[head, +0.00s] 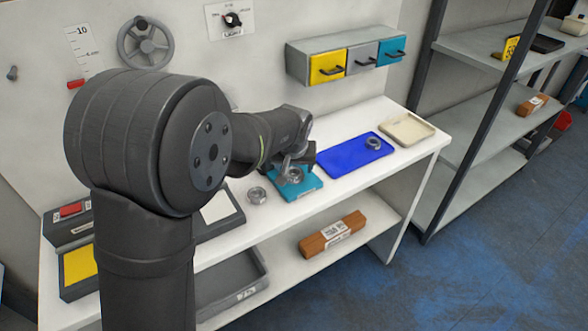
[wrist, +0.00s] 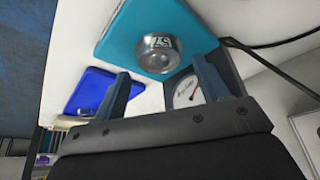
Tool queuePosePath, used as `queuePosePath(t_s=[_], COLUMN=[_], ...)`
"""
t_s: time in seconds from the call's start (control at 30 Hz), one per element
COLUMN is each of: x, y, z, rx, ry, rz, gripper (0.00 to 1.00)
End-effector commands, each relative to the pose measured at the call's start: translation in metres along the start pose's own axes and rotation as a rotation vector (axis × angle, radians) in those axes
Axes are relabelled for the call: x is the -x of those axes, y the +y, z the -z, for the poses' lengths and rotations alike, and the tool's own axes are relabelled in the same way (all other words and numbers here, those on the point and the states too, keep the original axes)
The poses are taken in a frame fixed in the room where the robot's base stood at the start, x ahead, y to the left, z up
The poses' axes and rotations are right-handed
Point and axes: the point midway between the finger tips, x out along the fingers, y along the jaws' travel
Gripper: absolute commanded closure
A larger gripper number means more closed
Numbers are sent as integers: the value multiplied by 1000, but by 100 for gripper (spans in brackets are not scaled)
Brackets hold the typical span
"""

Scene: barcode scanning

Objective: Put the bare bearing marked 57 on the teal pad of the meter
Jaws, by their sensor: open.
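The bare bearing that appears marked 57 (wrist: 158,54) sits on the teal pad (wrist: 115,32) of the meter (wrist: 187,92), whose dial shows beside my right finger. In the head view the bearing (head: 295,175) is on the teal pad (head: 312,182), partly behind my gripper. My gripper (wrist: 160,70) is open; the bearing shows between and just beyond its fingertips, with nothing visibly held. In the head view my gripper (head: 298,162) is close above the pad.
A third bearing (head: 374,143) rests on the blue mat (head: 345,158) to the right, with a beige tray (head: 408,130) beyond. Drawers (head: 345,60) hang on the wall above.

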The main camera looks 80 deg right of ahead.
Motion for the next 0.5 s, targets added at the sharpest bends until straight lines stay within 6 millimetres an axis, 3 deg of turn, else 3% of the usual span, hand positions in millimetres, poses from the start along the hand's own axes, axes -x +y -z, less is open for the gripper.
queuePosePath(t_s=[0.3,0.5], x=[68,94], y=[0,0], z=[1,0], rx=[0,0], ry=[3,2], rz=[0,0], gripper=[32,32])
